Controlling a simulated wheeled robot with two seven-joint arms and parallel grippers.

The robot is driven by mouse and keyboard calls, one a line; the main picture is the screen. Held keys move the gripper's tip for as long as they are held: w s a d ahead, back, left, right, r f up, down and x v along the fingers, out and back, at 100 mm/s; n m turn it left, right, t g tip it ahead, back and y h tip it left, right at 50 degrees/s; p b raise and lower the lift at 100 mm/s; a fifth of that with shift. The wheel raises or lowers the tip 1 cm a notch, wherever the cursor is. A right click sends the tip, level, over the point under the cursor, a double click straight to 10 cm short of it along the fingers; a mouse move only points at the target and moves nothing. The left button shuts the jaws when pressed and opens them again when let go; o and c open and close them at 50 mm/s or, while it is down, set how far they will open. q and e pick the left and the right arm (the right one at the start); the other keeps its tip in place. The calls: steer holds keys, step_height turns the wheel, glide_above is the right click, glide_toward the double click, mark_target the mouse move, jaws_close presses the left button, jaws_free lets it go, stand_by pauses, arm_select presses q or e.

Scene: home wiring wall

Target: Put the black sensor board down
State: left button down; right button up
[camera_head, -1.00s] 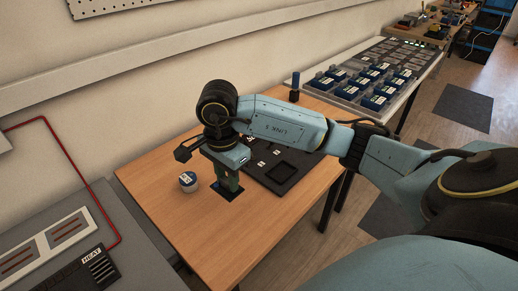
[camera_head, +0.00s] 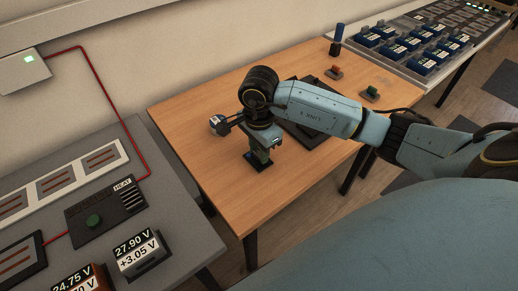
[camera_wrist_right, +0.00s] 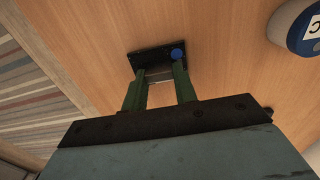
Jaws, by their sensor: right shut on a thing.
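The black sensor board (camera_head: 257,162) is a small dark rectangle near the front left part of the wooden table (camera_head: 215,160). In the right wrist view the board (camera_wrist_right: 150,60) shows a blue round part at one corner. My right gripper (camera_head: 262,150) points down over it and its green fingers (camera_wrist_right: 160,82) are shut on the board. The board is at or just above the tabletop; I cannot tell whether it touches. My left gripper is not in view.
A black tray (camera_head: 322,118) lies behind my right arm, with small red (camera_head: 335,72) and green (camera_head: 371,92) pieces nearby. A grey bench (camera_head: 175,205) adjoins at left. Bare wood surrounds the board.

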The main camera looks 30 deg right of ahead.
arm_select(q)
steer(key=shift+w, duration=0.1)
arm_select(e)
steer(key=shift+f, duration=0.1)
steer(key=o, duration=1)
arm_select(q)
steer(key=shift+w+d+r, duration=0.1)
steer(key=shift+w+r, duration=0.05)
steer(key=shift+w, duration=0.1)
arm_select(e)
steer(key=shift+o, duration=0.2)
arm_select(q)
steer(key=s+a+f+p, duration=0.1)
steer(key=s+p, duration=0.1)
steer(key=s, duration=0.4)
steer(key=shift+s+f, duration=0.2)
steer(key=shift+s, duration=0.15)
arm_select(e)
step_height(320, 180, up, 12)
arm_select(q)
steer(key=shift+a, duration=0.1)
